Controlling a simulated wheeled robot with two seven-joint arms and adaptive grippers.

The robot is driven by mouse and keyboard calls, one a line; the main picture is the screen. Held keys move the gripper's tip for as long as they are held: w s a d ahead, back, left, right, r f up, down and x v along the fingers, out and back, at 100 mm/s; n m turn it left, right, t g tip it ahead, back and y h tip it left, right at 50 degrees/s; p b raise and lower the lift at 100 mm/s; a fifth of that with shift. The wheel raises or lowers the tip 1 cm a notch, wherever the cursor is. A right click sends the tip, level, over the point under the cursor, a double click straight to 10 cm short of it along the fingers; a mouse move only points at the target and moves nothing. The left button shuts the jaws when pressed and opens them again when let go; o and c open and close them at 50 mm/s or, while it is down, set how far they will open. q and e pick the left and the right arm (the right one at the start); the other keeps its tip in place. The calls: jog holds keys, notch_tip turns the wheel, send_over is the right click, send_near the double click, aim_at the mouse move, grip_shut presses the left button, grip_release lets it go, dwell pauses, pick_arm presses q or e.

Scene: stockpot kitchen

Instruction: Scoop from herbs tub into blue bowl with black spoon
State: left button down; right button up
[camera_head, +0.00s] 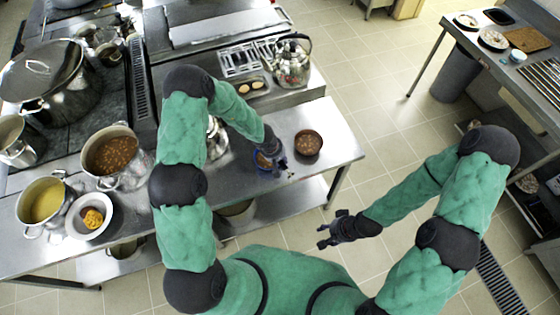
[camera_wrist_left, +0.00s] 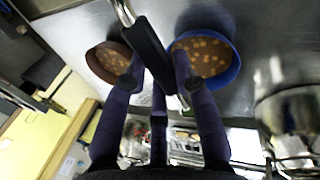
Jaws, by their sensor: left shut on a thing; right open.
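My left gripper (camera_head: 275,152) is shut on the black spoon, low over the steel counter. In the left wrist view the spoon's black handle (camera_wrist_left: 146,47) lies between the fingers, and its metal part runs out of the top edge; the scoop end is hidden. The blue bowl (camera_head: 260,168) is partly behind the gripper in the head view; the left wrist view shows it (camera_wrist_left: 236,62) holding brown liquid with pale pieces. I cannot make out a tub that is clearly the herbs tub. My right gripper (camera_head: 328,234) is open and empty over the floor.
A brown bowl (camera_head: 308,143) with similar contents stands right of the blue bowl. A few dark crumbs lie on the counter nearby. Pots (camera_head: 112,154), a white bowl (camera_head: 75,226) and a kettle (camera_head: 290,64) stand around. The counter's right end is clear.

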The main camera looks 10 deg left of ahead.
pick_arm(q)
jog(key=shift+s+a+t+h+b, duration=0.2)
jog(key=shift+t+h+b, duration=0.5)
jog(key=shift+b, duration=3.55)
jog(key=t+b, duration=0.1)
jog(key=b, duration=0.2)
jog(key=shift+s+a+f+h, duration=0.1)
jog(key=shift+s+a+h, duration=0.05)
jog(key=shift+h, duration=0.25)
jog(key=shift+s+a+t+h+b, duration=0.15)
jog(key=shift+t+h+b, duration=0.25)
jog(key=shift+b, duration=0.55)
jog(key=shift+s+a+f+t+h+b, duration=0.4)
jog(key=shift+t+h+b, duration=1.3)
jog(key=shift+b, duration=3.9)
jog(key=shift+s+a+f+t+h+b, duration=0.4)
jog(key=shift+t+h+b, duration=1.3)
jog(key=shift+b, duration=3.9)
jog(key=shift+s+a+f+t+h+b, duration=0.4)
jog(key=shift+t+h+b, duration=1.25)
jog(key=shift+b, duration=3.95)
jog(key=shift+d+f+t+y, duration=0.15)
jog(key=shift+t+y, duration=0.2)
